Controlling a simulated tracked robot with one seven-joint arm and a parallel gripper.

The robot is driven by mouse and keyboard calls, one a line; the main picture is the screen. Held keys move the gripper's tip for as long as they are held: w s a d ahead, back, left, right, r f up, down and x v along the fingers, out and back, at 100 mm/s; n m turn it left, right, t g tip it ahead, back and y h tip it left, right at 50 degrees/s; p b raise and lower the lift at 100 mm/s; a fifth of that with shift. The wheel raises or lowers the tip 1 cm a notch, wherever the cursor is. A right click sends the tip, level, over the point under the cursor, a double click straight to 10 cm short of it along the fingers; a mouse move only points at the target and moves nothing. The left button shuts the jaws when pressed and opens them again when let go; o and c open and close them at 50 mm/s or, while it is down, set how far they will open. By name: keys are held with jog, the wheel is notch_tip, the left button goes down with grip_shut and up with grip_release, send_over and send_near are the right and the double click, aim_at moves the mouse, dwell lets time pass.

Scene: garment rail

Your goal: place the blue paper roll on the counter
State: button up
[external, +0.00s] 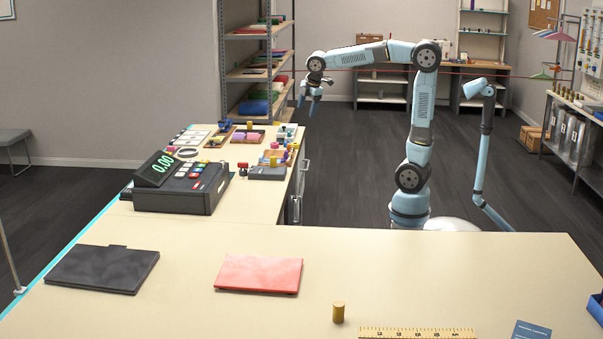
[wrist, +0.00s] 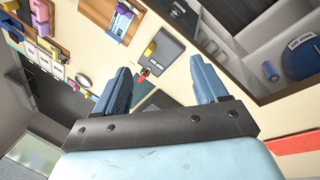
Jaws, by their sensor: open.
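A small blue cylinder, which looks like the blue paper roll (wrist: 270,71), lies in a grey compartment at the right of the wrist view. I cannot make it out in the external view. The counter (external: 180,252) is cream-topped and L-shaped. My gripper (external: 311,103) is raised above the far end of the counter's left arm, near its right edge. In the wrist view, my gripper (wrist: 163,78) has its two blue fingers wide apart with nothing between them. The roll is to the right of the fingers and apart from them.
A dark blue rounded item with a white label (wrist: 302,58) lies beside the roll. A cash register (external: 178,182) and several small items crowd the counter's left arm.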

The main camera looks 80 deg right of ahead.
jog(key=s+a+f+m+t, duration=0.1)
jog(key=s+a+f+m, duration=0.1)
jog(key=s, duration=0.5)
jog(key=s+a+f+m+t+y, duration=0.1)
jog(key=s+a+m, duration=0.3)
jog(key=s, duration=0.4)
jog(key=s+a+f+m+t+y, duration=0.1)
jog(key=s+a+f+m, duration=0.2)
jog(key=s, duration=0.4)
jog(key=a+f, duration=0.1)
jog(key=a, duration=0.1)
jog(key=shift+s+a, duration=0.3)
jog(key=shift+s, duration=0.1)
